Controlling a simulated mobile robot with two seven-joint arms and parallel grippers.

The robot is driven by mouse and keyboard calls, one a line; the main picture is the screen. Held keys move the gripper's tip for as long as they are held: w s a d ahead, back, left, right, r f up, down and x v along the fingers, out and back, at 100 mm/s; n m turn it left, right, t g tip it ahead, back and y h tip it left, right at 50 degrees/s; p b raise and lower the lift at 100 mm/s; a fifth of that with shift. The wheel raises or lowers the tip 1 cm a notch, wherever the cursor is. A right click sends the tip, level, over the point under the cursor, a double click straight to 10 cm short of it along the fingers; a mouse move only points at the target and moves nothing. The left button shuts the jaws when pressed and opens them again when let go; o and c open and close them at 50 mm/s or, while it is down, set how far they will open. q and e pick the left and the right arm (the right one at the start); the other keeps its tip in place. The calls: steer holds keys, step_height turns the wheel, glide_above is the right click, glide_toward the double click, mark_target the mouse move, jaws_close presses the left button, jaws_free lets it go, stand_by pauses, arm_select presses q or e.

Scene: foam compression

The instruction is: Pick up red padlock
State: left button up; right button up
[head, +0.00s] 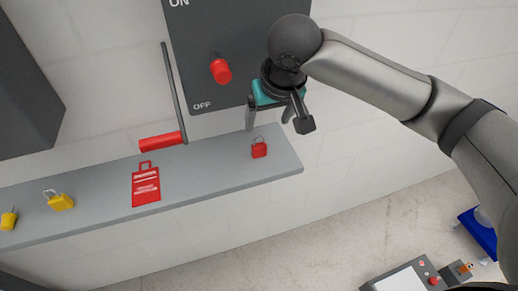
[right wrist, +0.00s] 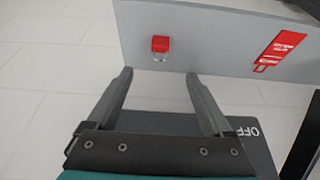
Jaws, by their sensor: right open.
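The red padlock (head: 259,150) stands near the right end of the grey shelf (head: 215,171), its shackle pointing up. My right gripper (head: 276,123) is open and empty, above the padlock and slightly to its right in the head view. In the right wrist view the red padlock (right wrist: 160,44) lies just beyond the two spread fingertips (right wrist: 160,76), roughly centred between them and not touching either. My left gripper is not in view.
A dark ON/OFF switch panel (head: 205,60) with a red knob (head: 220,71) and a red-handled lever (head: 162,142) are behind the shelf.

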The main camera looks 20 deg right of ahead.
mark_target(259, 146)
steer(key=b+x, duration=0.2)
steer(key=x, duration=1.2)
steer(key=shift+w+a+f+b, duration=0.1)
steer(key=shift+b, duration=0.3)
steer(key=shift+c, duration=0.2)
jaws_close()
